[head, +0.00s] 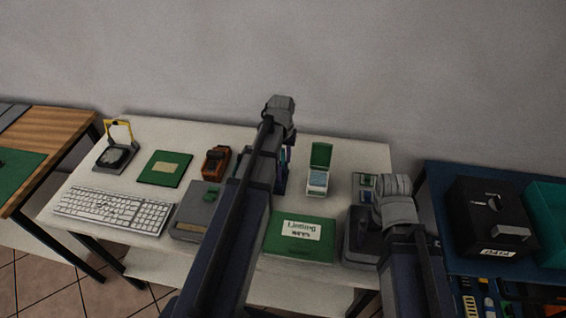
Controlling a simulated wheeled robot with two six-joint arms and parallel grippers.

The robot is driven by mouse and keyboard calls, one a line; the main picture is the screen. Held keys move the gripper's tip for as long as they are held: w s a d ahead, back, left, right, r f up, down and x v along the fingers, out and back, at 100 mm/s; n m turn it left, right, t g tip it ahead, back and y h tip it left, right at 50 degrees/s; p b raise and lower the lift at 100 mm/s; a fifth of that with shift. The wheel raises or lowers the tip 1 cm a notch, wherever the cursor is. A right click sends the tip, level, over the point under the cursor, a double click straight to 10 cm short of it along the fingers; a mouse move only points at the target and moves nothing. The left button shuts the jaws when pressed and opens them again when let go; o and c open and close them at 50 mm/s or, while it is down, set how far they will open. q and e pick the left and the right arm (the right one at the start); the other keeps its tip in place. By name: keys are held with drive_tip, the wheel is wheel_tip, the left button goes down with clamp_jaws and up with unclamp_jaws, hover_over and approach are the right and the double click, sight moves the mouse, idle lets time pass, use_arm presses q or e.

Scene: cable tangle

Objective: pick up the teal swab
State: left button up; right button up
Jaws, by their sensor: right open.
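I cannot make out a teal swab in the head view. A small white box with a raised green lid (319,181) stands on the white table, its contents too small to tell. My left arm reaches over the middle of the table. My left gripper (281,172) is beneath its grey wrist, left of that box; its jaws are largely hidden. Small coloured things show beside it, too unclear to name. My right gripper (368,228) is open at the table's right end, partly hidden by its own arm and wrist.
The white table (235,140) bears a keyboard (115,210), a magnifier stand (116,150), a green book (165,169), an orange-brown device (215,161), a grey box (190,222) and a green labelled box (297,238). A black box (490,215) and teal bin (547,215) stand right.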

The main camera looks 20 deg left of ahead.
use_arm(q)
clamp_jaws()
drive_tip(key=shift+r, duration=0.1)
use_arm(e)
drive_tip(key=shift+r, duration=0.1)
idle(0.3)
use_arm(q)
wheel_tip(320, 180, up, 10)
drive_tip(key=p, duration=1)
use_arm(e)
wheel_tip(320, 180, up, 10)
use_arm(q)
drive_tip(key=shift+d, duration=0.1)
